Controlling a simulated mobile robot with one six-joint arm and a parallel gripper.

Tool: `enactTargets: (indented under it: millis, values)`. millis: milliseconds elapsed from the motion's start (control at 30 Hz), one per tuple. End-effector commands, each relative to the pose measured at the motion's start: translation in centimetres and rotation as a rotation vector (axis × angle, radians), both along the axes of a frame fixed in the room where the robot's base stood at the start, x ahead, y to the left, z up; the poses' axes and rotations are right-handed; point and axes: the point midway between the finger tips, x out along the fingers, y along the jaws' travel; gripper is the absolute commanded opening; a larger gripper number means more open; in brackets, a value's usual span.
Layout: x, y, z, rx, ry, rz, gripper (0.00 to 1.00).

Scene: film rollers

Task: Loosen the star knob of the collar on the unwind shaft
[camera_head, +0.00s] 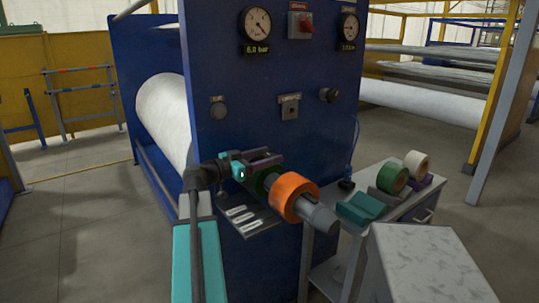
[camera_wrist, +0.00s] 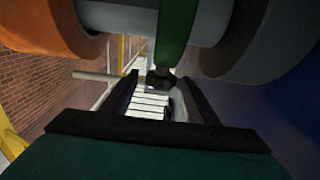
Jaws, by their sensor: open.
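The green collar (camera_head: 262,184) sits on the grey unwind shaft (camera_head: 319,217), between the blue machine panel and an orange roll (camera_head: 293,198). In the wrist view the collar (camera_wrist: 176,32) crosses the top of the picture, with the dark star knob (camera_wrist: 161,80) sticking out below it. My gripper (camera_head: 268,160) is open beside the collar. In the wrist view the knob appears between the two dark fingers of my gripper (camera_wrist: 160,88). I cannot tell whether either finger touches it. In the head view my gripper hides the knob.
The blue panel (camera_head: 240,112) stands close behind the shaft. A slotted plate (camera_head: 262,228) juts out below it. To the right, a grey cart (camera_head: 405,212) carries a teal cradle (camera_head: 361,206) and a green roll (camera_head: 392,179). A pale block (camera_head: 425,265) stands in the foreground.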

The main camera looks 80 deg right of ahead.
Motion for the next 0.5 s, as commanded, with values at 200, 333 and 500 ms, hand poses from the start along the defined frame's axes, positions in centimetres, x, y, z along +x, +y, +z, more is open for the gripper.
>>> enactTargets:
  millis: [200, 333, 500]
  values:
    - [-0.86, -0.76, 0.02, 0.0, 0.0, -0.001, 0.54]
    - [-0.9, -0.79, -0.01, 0.0, 0.0, 0.0, 0.54]
    - [-0.87, -0.78, -0.01, 0.0, 0.0, 0.0, 0.52]
